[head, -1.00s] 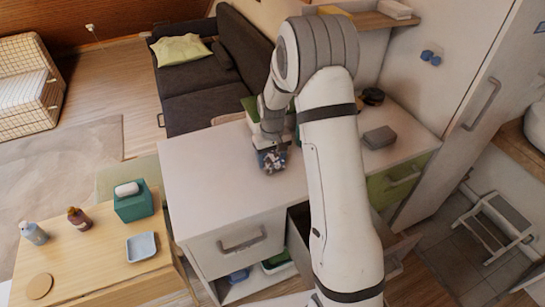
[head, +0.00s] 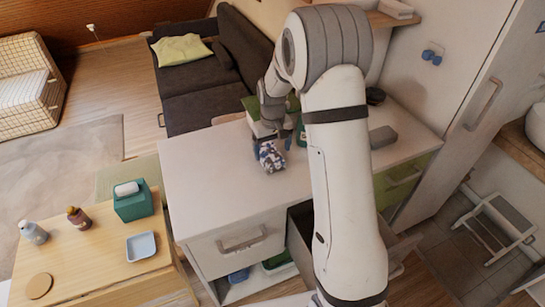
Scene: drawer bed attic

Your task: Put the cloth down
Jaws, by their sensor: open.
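The cloth (head: 270,157), a small dark blue and white patterned bundle, lies on the white cabinet top (head: 215,175) near its middle. My gripper (head: 271,143) is open just behind and above the cloth, with its fingers pointing down. Whether a finger still touches the cloth I cannot tell. My arm hides part of the cabinet top to the right.
A grey box (head: 382,137) sits at the right of the cabinet top. An open drawer (head: 299,232) juts out in front. A wooden table (head: 95,255) with a teal tissue box (head: 133,203) stands at left. The cabinet top's left part is clear.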

